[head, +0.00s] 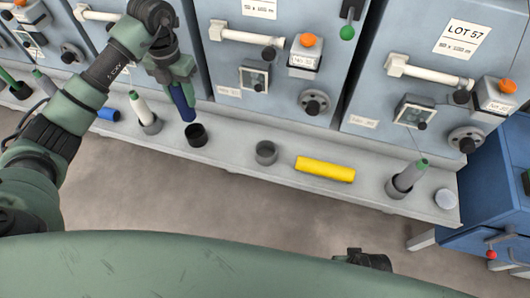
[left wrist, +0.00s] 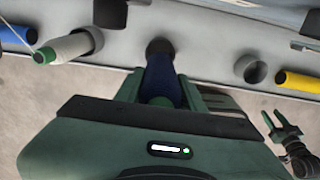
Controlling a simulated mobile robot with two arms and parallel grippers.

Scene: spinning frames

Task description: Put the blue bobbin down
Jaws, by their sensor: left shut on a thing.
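My left gripper (head: 181,82) is shut on the blue bobbin (head: 184,106) and holds it by its upper part, nearly upright. The bobbin also shows between the fingers in the left wrist view (left wrist: 160,76). A black cup (head: 196,135) stands on the grey ledge just below and slightly right of the bobbin's lower end in the head view. In the left wrist view the black cup (left wrist: 160,47) lies just beyond the bobbin's far end. I cannot tell whether the bobbin touches it. My right gripper (left wrist: 283,130) shows at the right of that view, its fingers apart and empty.
The ledge (head: 225,145) runs below the grey machines. An empty grey cup (head: 266,153) and a lying yellow bobbin (head: 325,169) are to the right. A white bobbin (head: 141,107) leans in a cup at left, beside another blue bobbin (head: 108,114).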

